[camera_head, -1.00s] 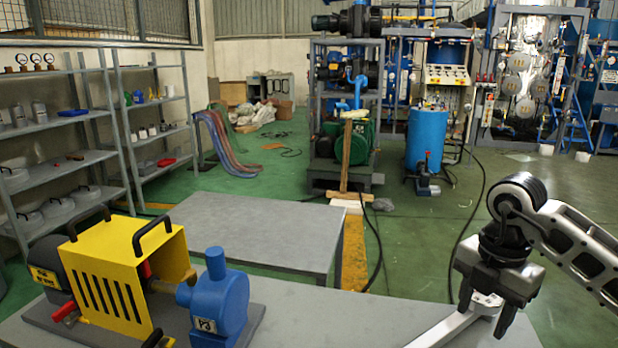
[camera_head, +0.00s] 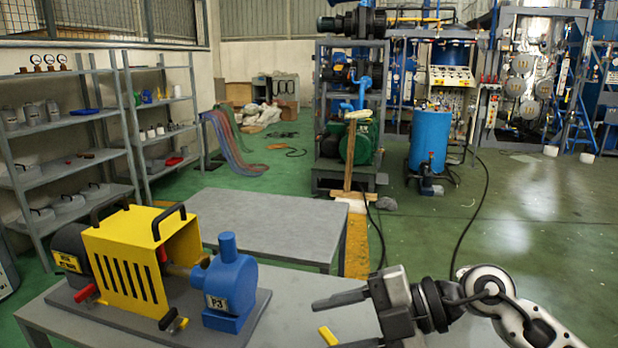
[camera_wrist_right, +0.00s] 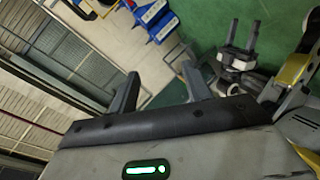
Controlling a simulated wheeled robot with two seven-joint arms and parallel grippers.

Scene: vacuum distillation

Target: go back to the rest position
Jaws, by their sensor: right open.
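My right gripper (camera_head: 326,325) is low at the front of the head view, over or beside the grey bench. Its dark fingers point left and stand apart, with nothing seen between them. In the right wrist view the spread fingers (camera_wrist_right: 159,86) also look empty. My left arm does not show in the head view.
A pump with a yellow slotted guard (camera_head: 128,262) and blue casing (camera_head: 228,285) stands on the grey bench (camera_head: 285,325), left of my gripper. A small yellow piece (camera_head: 328,335) shows near the fingers. A bare grey table (camera_head: 270,225) stands behind. Shelves (camera_head: 60,127) line the left.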

